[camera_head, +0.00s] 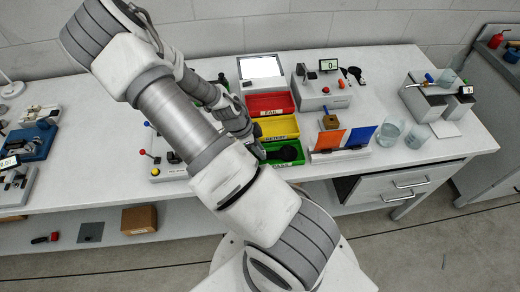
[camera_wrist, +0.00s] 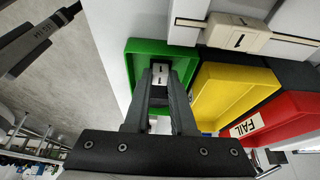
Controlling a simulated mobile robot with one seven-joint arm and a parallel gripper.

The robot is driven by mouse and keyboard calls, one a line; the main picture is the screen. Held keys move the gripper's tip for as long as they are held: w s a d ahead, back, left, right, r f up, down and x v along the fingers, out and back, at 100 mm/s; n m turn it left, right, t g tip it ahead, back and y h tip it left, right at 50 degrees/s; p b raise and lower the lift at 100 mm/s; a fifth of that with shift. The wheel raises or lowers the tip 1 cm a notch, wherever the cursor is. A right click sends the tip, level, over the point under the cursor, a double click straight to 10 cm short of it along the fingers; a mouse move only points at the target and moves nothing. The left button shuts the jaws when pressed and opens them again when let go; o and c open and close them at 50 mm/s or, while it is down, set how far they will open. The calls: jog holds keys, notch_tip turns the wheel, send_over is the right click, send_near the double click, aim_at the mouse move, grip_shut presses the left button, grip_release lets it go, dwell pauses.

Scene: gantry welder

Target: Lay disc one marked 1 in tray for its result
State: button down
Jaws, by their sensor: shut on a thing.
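My gripper (camera_wrist: 160,80) is shut on a small pale piece marked 1, disc one (camera_wrist: 160,74), seen between the fingertips in the wrist view. The green tray (camera_wrist: 133,50) lies below and around the fingertips; whether the disc touches its floor I cannot tell. The yellow tray (camera_wrist: 225,90) and the red tray (camera_wrist: 290,115), labelled FAIL, lie to its right. In the head view the red tray (camera_head: 270,103), yellow tray (camera_head: 277,128) and green tray (camera_head: 295,171) stand in a row, with my arm's end at the green one.
A beige block (camera_wrist: 238,38) with a dark mark sits on a white rail near the green tray. A grey device (camera_head: 325,95) with a display reading 0 stands behind right of the trays. Orange (camera_head: 328,140) and blue (camera_head: 362,136) panels and glass beakers (camera_head: 390,130) stand right.

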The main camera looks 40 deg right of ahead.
jog(key=shift+f+b, duration=0.3)
jog(key=shift+f, duration=0.2)
jog(key=c, duration=0.8)
grip_release()
jog(key=shift+o, duration=0.2)
jog(key=shift+r, duration=0.1)
